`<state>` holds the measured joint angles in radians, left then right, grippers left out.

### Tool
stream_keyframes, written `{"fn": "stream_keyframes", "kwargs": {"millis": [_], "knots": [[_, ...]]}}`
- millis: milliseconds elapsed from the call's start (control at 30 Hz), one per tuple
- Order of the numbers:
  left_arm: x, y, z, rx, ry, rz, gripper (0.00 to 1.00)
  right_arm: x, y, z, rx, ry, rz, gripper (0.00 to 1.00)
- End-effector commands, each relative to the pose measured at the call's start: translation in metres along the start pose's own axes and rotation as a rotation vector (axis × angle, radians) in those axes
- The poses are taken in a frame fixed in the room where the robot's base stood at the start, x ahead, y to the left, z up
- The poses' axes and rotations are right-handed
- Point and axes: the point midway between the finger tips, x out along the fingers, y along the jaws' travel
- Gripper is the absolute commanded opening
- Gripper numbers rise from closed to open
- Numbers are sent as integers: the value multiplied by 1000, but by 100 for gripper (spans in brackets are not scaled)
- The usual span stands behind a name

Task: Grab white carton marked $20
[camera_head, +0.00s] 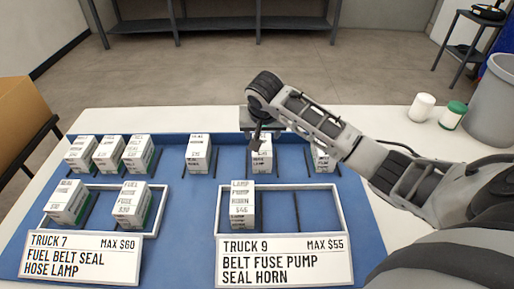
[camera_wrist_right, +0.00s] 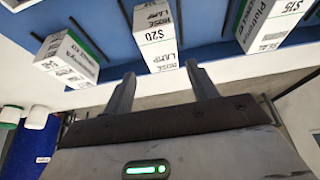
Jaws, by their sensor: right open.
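The white carton marked $20 (camera_wrist_right: 156,35) shows in the right wrist view, with HOSE and LAMP printed on it. It appears to be the carton (camera_head: 262,158) standing in the back row in the head view, partly hidden by my right gripper (camera_head: 260,130). In the right wrist view my right gripper (camera_wrist_right: 160,72) is open and empty, with the carton in front of the gap between its two fingers. I cannot tell whether a finger touches it. My left gripper is not in view.
A carton (camera_wrist_right: 67,60) and a $15 carton (camera_wrist_right: 270,22) flank it. Several cartons line the blue mat (camera_head: 185,235). The Truck 7 tray (camera_head: 158,215) holds two cartons; the Truck 9 tray (camera_head: 340,212) holds one, its right half empty. Two round containers stand at right.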

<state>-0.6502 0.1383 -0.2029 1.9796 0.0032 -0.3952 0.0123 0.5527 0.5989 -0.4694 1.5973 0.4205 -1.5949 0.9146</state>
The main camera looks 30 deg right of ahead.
Motion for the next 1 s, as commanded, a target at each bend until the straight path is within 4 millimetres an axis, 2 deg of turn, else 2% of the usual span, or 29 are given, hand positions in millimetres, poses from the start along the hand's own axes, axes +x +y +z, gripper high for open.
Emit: {"fn": "stream_keyframes", "kwargs": {"millis": [100,300,567,833,1000], "knots": [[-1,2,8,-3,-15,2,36,29,0,1,0,-2,2,58],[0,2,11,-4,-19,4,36,63,0,0,1,0,0,58],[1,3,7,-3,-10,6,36,82,-1,1,-1,0,-1,58],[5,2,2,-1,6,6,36,121,0,5,0,0,-1,58],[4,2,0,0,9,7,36,126,-1,4,-1,2,-2,58]]}}
